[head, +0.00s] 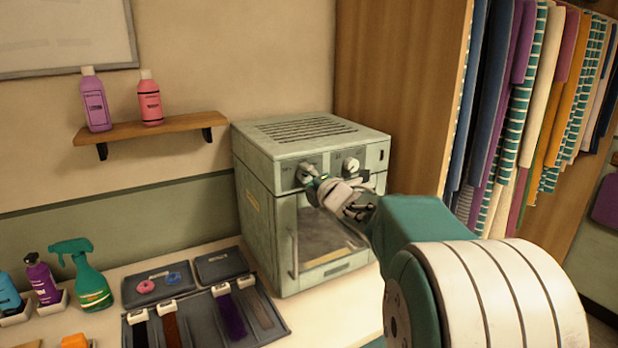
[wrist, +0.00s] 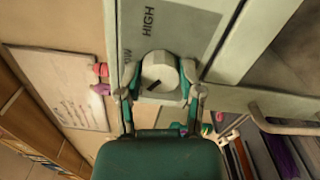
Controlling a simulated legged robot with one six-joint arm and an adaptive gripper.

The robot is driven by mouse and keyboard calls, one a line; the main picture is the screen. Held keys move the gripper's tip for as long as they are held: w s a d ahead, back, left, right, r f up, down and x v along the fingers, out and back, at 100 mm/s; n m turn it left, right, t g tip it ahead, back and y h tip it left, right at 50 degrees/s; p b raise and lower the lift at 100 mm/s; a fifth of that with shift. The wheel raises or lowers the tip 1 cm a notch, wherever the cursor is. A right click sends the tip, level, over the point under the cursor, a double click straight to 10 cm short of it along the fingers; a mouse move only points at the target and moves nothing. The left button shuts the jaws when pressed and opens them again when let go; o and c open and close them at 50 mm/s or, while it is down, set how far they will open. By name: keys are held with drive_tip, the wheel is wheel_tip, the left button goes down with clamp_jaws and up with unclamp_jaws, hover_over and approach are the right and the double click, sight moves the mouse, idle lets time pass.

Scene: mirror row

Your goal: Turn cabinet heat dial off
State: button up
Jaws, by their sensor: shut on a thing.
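The pale green cabinet (head: 262,215) stands on the counter with two white dials on its upper front panel. My gripper (head: 316,183) is at the left dial (head: 307,170) and partly covers it. The right dial (head: 351,165) is clear of it. In the wrist view, my gripper (wrist: 161,92) has one finger on each side of a white dial (wrist: 160,72) and is shut on it. A short dark mark shows on the dial's face, slanted.
A glass door with a vertical handle (head: 294,254) is below the dials. A green spray bottle (head: 91,277) stands left. Hanging towels (head: 540,85) are at right.

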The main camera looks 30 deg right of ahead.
drive_tip(key=shift+f, duration=0.35)
drive_tip(key=o, duration=1.1)
drive_tip(key=shift+a, duration=0.1)
drive_tip(key=shift+o, duration=0.2)
drive_tip(key=shift+r, duration=0.15)
drive_tip(key=shift+s+r, duration=0.1)
drive_tip(key=shift+s, duration=0.2)
drive_tip(key=s, duration=1.1)
drive_tip(key=shift+s, duration=0.2)
